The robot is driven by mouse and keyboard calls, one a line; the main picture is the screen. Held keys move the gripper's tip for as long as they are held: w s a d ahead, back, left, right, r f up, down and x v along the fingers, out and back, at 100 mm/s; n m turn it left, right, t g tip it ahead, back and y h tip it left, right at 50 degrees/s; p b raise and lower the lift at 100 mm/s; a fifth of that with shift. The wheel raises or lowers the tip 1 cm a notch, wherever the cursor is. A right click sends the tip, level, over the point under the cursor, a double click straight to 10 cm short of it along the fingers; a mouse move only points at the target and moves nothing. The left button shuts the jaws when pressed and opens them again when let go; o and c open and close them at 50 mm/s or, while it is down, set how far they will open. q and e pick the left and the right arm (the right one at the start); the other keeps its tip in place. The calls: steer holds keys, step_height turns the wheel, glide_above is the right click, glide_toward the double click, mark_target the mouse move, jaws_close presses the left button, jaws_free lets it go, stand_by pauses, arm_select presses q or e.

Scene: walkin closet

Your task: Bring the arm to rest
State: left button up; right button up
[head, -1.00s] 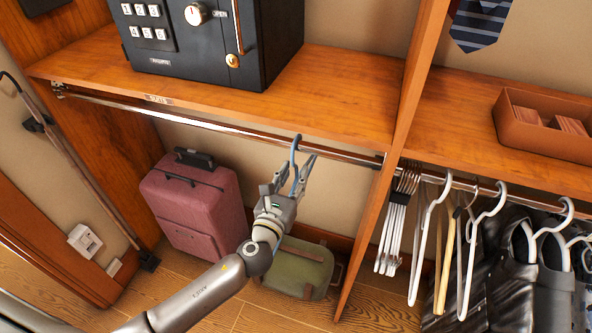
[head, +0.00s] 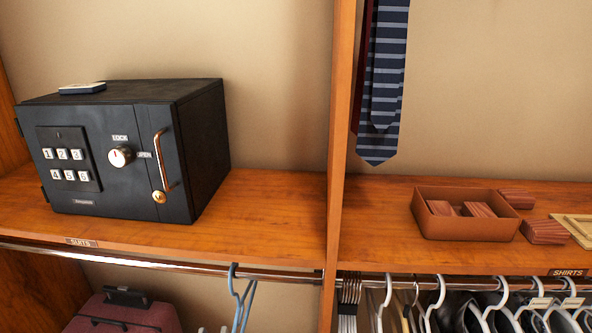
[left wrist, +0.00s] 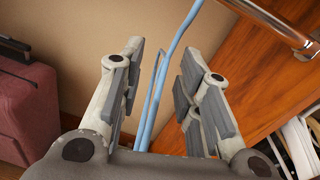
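My left gripper (left wrist: 163,60) is open in the left wrist view, its two fingers spread apart. A blue hanger (left wrist: 183,28) runs up between the fingers, with visible space on both sides. In the head view the blue hanger (head: 236,290) hangs by its hook on the metal rod (head: 190,266), left of the wooden divider. The left arm does not show clearly in the head view. My right gripper is in neither view.
A black safe (head: 130,150) stands on the wooden shelf (head: 265,215). A brown box (head: 465,228) sits on the right shelf, with a striped tie (head: 385,90) above. White hangers (head: 436,300) fill the right rod. A red suitcase (head: 120,315) stands below left.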

arm_select(q)
steer(key=s+a+f+n+g+y, duration=0.4)
steer(key=s+a+f+n+g, duration=0.25)
steer(key=n, duration=1.05)
steer(key=s+d+f+n+g+h, duration=0.2)
steer(key=s+d+n+g, duration=0.15)
steer(key=s+n, duration=0.35)
steer(key=s+d+f+n+g+h, duration=0.2)
steer(key=s+n+g+h, duration=0.15)
steer(key=s+n, duration=0.4)
step_height(320, 180, down, 26)
steer(key=s+g, duration=0.1)
steer(key=g, duration=0.1)
steer(key=s+a+f+g, duration=0.1)
steer(key=s+a+f, duration=0.2)
steer(key=s+f, duration=1.3)
steer(key=shift+s+a+y, duration=0.2)
steer(key=shift+s+y, duration=0.25)
steer(key=shift+s, duration=0.05)
